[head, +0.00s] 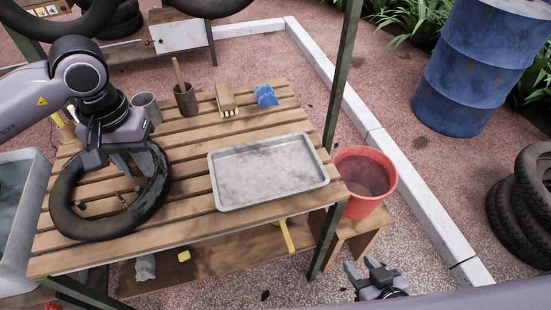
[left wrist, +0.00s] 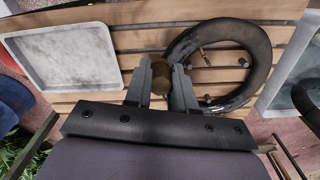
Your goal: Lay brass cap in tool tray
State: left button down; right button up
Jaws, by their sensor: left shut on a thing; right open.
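In the left wrist view a small brown-gold cylinder, the brass cap (left wrist: 160,76), sits between the two fingers of my left gripper (left wrist: 161,88), which is shut on it. In the head view my left gripper (head: 143,172) hangs over the right part of the black inner tube (head: 68,220); the fingers hide the cap there. The shallow grey metal tool tray (head: 268,168) lies empty on the slatted table, right of the gripper; it also shows in the left wrist view (left wrist: 65,55). My right gripper (head: 367,272) is open and empty at the lower right, off the table.
A red bucket (head: 365,182) is right of the table. A grey basin (head: 20,225) is at left. Slats between tube and tray are clear.

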aim_at(266, 173)
jog(key=i+l, duration=0.15)
jog(key=l, duration=0.3)
jog(key=i+l, duration=0.1)
jog(key=l, duration=0.35)
jog(key=i+l, duration=0.15)
jog(key=l, duration=0.3)
